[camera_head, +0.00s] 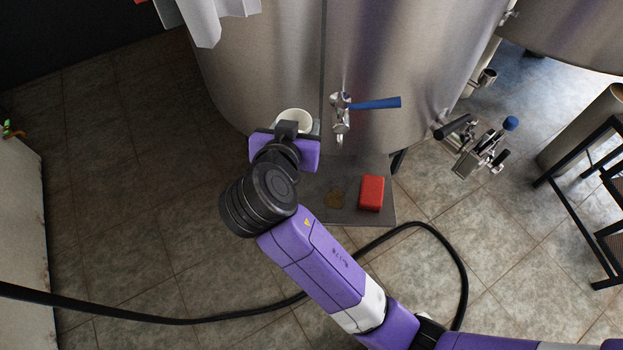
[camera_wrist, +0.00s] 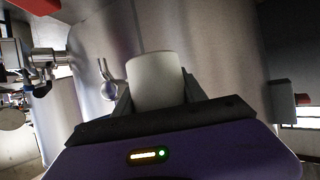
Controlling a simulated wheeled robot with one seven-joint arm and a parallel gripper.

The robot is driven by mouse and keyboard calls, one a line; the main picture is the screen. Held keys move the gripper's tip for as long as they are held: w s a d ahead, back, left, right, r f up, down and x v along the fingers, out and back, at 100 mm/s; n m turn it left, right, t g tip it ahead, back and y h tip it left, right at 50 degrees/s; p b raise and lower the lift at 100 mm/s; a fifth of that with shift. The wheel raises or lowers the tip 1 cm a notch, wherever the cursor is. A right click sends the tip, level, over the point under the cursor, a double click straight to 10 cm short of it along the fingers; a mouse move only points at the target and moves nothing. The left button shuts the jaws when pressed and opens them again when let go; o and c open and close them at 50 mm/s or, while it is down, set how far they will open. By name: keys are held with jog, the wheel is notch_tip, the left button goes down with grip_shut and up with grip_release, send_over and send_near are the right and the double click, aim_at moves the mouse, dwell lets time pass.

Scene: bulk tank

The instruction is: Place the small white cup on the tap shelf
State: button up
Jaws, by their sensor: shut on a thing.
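The small white cup (camera_head: 295,119) is in my gripper (camera_head: 294,128), in front of the steel tank and left of the tap. The wrist view shows the cup (camera_wrist: 156,80) between the two fingers of my gripper (camera_wrist: 157,92), roughly upright. The tap shelf (camera_head: 318,206) is a grey plate low at the tank's front, below the tap (camera_head: 340,117) with its blue lever. My gripper and arm hide the shelf's left part. I cannot tell the cup's height above the shelf.
A red block (camera_head: 371,193) lies on the shelf's right side, with a brownish patch (camera_head: 335,199) left of it. Valve fittings (camera_head: 478,147) stick out at the right. A black hose (camera_head: 463,280) loops over the tiled floor. A dark metal rack (camera_head: 590,190) stands far right.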

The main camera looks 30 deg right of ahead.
aim_at(301, 184)
notch_tip(301, 184, down, 18)
jog(key=shift+r+b, duration=0.25)
jog(key=shift+b, duration=0.65)
jog(key=shift+f, duration=0.1)
jog(key=shift+f, duration=0.15)
jog(key=o, duration=1.4)
jog(key=shift+r, duration=0.25)
jog(key=shift+s+a+r, duration=0.1)
jog(key=shift+s+a, duration=0.05)
jog(key=shift+a, duration=0.05)
jog(key=v, duration=1.1)
jog(key=shift+s+a, duration=0.15)
jog(key=shift+s, duration=0.1)
